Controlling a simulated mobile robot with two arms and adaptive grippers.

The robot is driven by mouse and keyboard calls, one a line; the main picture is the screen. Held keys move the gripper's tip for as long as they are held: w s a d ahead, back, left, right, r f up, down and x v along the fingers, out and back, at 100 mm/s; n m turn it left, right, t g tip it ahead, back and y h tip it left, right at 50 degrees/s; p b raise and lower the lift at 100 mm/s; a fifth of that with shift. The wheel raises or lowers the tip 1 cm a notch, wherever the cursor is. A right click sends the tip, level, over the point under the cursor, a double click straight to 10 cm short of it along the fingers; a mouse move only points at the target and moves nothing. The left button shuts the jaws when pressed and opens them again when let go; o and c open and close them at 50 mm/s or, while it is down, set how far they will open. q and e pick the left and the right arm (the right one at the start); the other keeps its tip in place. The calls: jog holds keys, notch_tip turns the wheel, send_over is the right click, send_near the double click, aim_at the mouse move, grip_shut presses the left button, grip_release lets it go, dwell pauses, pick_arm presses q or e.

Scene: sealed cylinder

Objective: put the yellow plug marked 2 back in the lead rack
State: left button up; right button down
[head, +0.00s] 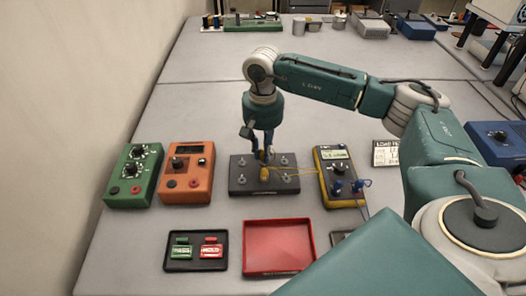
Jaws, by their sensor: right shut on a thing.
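My right gripper (264,148) points down over the black terminal block (240,187) in the middle of the table. It is shut on a small yellow plug (264,160), largely hidden by the fingers; its number cannot be read. I cannot tell whether the plug still touches a post of the block. A thin yellow lead (297,171) runs right from there toward the yellow meter (338,180). No rack is clearly identifiable; a low stand with upright pieces (211,24) is at the far back left. My left gripper is not in view.
A green box (132,175) and an orange box (187,173) stand left of the block. In front are a black tray with green and red tags (197,265) and an empty red tray (279,246). A printed card (385,153) lies right.

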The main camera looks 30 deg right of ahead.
jog(key=shift+f+b, duration=0.55)
jog(key=shift+f, duration=0.05)
jog(key=c, duration=1.6)
grip_release()
notch_tip(320, 180, up, 12)
jog(key=shift+r, duration=0.1)
